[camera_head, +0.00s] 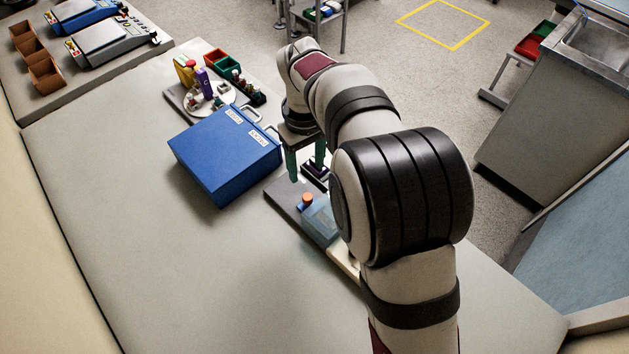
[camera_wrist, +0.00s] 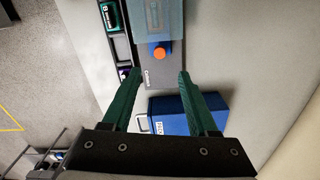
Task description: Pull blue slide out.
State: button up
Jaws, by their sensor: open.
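A pale blue, see-through housing (camera_head: 320,222) sits on a grey base plate. My gripper (camera_head: 306,174) has green fingers, spread apart and empty, above the base plate. In the wrist view the knob lies just beyond the fingertips (camera_wrist: 156,75), between their lines. My arm hides part of the housing in the head view.
A large blue drawer box (camera_head: 222,158) with metal handles stands close to the left of my gripper. A dark rack with green and purple pieces (camera_wrist: 109,15) lies beside the base plate. A round carousel (camera_head: 208,98) stands behind. The left tabletop is clear.

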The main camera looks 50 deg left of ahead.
aim_at(308, 196)
notch_tip(308, 196, down, 11)
jog(key=shift+r, duration=0.15)
grip_shut()
dwell(1.4)
